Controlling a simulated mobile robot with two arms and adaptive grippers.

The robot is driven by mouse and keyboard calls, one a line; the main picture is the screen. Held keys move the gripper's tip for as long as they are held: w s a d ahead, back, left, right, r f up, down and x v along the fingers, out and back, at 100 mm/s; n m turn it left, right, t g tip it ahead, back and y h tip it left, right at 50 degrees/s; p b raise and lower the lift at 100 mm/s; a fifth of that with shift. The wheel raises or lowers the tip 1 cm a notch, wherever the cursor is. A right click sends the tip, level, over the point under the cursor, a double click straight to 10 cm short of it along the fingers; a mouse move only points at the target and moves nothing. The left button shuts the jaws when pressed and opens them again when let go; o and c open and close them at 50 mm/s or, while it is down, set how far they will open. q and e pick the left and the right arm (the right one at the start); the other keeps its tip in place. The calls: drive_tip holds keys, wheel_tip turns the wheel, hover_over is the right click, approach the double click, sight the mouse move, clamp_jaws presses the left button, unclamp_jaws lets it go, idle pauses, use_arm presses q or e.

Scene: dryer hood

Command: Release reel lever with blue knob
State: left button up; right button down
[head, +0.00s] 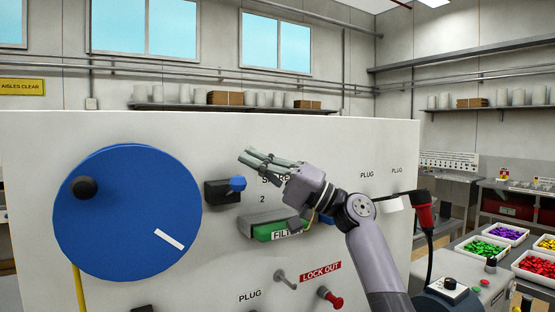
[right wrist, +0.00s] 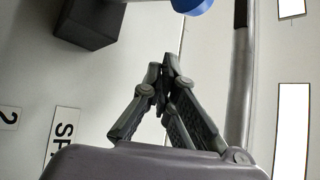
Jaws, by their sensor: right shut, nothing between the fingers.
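The reel lever's blue knob (head: 237,184) sticks out at the right of a black block (head: 216,192) on the white panel. In the right wrist view the blue knob (right wrist: 195,5) is cut by the top edge, with the black block (right wrist: 85,26) at upper left. A big blue reel disc (head: 128,225) with a black knob and a white mark is left of the lever. My right gripper (head: 249,154) is shut and empty, above the knob in the head view and apart from it. Its closed fingertips (right wrist: 163,70) show below the knob in the wrist view. My left gripper is out of view.
A lock-out lever with a red knob (head: 334,300) is lower right. A red plug (head: 424,213) with a black cable is at right.

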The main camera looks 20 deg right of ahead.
sight(233, 187)
drive_tip(key=s+f, duration=0.1)
drive_tip(key=s+f+p, duration=0.1)
drive_tip(key=s, duration=0.1)
drive_tip(key=shift+a+f, duration=0.2)
drive_tip(key=shift+a, duration=0.2)
